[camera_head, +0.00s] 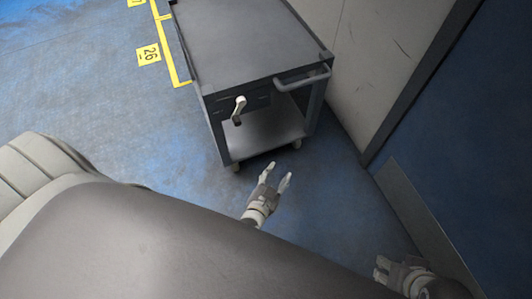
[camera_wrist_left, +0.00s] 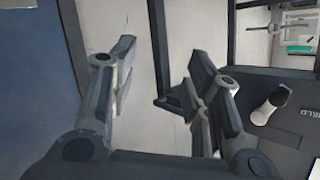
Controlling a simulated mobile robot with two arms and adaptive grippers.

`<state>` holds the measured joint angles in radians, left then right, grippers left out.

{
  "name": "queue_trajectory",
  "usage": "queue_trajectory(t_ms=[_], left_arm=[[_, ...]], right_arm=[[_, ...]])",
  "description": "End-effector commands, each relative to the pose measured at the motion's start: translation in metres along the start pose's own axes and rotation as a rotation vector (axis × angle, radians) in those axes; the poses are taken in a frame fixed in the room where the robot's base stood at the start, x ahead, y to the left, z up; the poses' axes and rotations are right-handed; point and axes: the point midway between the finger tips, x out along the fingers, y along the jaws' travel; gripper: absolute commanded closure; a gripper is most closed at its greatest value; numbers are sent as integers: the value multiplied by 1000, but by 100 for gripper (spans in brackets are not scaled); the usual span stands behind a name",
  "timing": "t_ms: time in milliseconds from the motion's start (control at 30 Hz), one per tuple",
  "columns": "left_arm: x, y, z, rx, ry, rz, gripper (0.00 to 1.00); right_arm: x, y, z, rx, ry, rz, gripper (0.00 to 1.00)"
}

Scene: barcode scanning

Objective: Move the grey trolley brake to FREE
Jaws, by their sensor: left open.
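The grey trolley (camera_head: 250,45) stands ahead, with its end panel facing me. A pale brake lever (camera_head: 239,108) sits on that panel, upright in the head view, left of the push handle. In the left wrist view the lever (camera_wrist_left: 269,107) shows at the right, beside partly cut-off lettering that seems to read HELD. No FREE label is legible. My left gripper (camera_head: 279,175) is open and empty, in front of the trolley, below and right of the lever and apart from it. Its spread fingers also show in the wrist view (camera_wrist_left: 158,62). My right gripper (camera_head: 384,266) is at the lower right, its fingers unclear.
The push handle (camera_head: 303,79) juts from the trolley's right end. A lower shelf (camera_head: 262,133) is beneath. A pale wall (camera_head: 375,60) and a dark blue door (camera_head: 475,140) stand close on the right. Blue floor (camera_head: 100,110) with yellow markings is clear at left.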

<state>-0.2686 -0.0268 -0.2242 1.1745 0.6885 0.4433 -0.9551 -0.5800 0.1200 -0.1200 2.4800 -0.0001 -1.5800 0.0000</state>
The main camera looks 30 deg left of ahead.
Motion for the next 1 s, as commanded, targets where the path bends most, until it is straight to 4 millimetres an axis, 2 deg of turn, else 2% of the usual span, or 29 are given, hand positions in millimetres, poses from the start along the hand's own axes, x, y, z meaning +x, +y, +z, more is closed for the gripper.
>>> queue_trajectory(t_ms=[33,200,500,700,1000], left_arm=[[-7,2,3,-1,-27,30,56],[-26,15,29,-11,-121,123,56],[-56,26,67,-27,-263,225,56],[-66,28,79,-32,-306,249,56],[-67,29,81,-33,-311,252,56]], right_arm=[[-11,0,-4,0,0,0,60],[-29,1,-9,0,0,0,60],[-48,2,-15,0,0,0,60],[-52,2,-17,0,0,0,60],[-52,2,-17,0,0,0,60]])
